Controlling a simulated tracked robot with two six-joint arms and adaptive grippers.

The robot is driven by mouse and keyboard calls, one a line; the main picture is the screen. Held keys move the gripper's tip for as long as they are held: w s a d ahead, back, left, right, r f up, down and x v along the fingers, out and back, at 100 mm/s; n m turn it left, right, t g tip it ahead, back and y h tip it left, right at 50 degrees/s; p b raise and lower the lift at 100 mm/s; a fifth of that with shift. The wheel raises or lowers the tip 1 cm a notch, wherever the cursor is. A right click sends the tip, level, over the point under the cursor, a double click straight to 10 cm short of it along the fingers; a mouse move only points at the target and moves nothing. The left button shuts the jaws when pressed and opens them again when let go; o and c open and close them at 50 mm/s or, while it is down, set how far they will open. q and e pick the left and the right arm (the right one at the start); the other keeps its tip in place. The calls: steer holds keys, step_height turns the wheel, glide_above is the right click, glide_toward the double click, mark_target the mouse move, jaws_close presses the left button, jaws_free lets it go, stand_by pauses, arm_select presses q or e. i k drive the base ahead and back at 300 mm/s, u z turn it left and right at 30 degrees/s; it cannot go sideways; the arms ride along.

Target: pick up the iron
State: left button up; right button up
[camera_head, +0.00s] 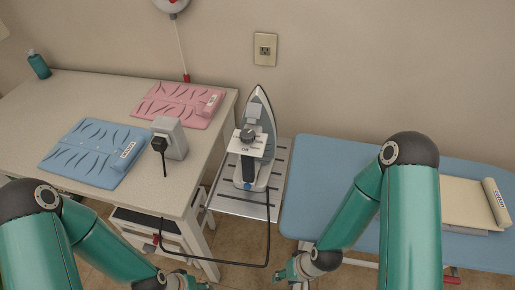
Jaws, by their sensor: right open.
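The iron (264,120) stands upright, tip up, on a grey slotted metal rest (230,207) between the table and the blue ironing board. A white plate with a dark round part sits across its front. A black cord (268,232) runs from it down and to the left. My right gripper (285,273) is open, below and a little right of the iron, apart from it, at the bottom of the view. My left gripper (195,286) is only partly in view at the bottom edge, below and left of the iron; its fingers are mostly cut off.
The white table (80,95) at left holds a blue folded cloth (85,155), a pink one (175,103), a grey plug box (170,137) and a teal bottle (39,66). The blue ironing board (318,190) at right bears a cream cloth (465,203). A wall outlet (265,50) is behind.

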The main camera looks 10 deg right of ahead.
mark_target(253, 144)
steer(key=z, duration=0.05)
steer(key=k, duration=1.2)
steer(key=z, duration=0.15)
steer(key=i, duration=0.45)
steer(key=u, duration=0.05)
